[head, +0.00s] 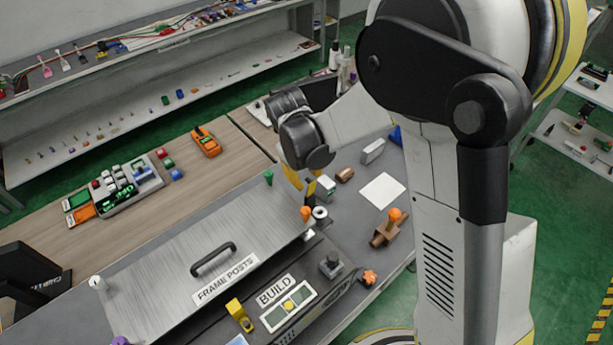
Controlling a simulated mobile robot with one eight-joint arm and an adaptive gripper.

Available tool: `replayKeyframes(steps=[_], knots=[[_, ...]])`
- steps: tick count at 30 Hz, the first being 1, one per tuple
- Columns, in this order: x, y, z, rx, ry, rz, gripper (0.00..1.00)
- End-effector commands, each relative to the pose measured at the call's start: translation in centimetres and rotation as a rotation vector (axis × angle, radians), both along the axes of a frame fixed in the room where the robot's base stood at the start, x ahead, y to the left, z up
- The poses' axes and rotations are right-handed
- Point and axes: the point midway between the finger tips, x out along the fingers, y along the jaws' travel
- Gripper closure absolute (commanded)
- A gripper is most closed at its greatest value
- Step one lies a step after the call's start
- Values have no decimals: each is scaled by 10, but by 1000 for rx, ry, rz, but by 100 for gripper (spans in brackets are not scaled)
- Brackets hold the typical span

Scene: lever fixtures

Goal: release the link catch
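No part is labelled as the link catch, and I cannot tell which one it is. A grey metal plate (170,255) with a black handle (214,259) and the label "FRAME POSTS" (226,278) lies on the bench. An orange knob (306,213) stands at its right corner, beside a white-and-black ring (320,213). Another orange knob (395,214) tops a brown block (383,234) further right. My gripper (306,192) points down just above the plate-corner orange knob, its yellow fingers partly hidden. I cannot tell whether it touches the knob or how wide it is open.
A "BUILD" panel (289,307), a yellow block (239,313) and a dark grey knob (331,264) stand in front. A green knob (268,178) and a white knob (97,283) mark other plate corners. A white sheet (382,191) lies right of my gripper.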

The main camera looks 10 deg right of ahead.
Motion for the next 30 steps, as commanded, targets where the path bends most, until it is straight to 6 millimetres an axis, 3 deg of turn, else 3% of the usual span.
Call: replayKeyframes(steps=[1, 4, 5, 15, 24, 30], knots=[[0, 0, 0, 0, 0, 0, 66], [0, 0, 0, 0, 0, 0, 95], [0, 0, 0, 0, 0, 0, 100], [2, 1, -2, -10, 16, 0, 100], [19, 13, -14, -179, 268, 1, 100], [21, 15, -12, -226, 337, -1, 100]])
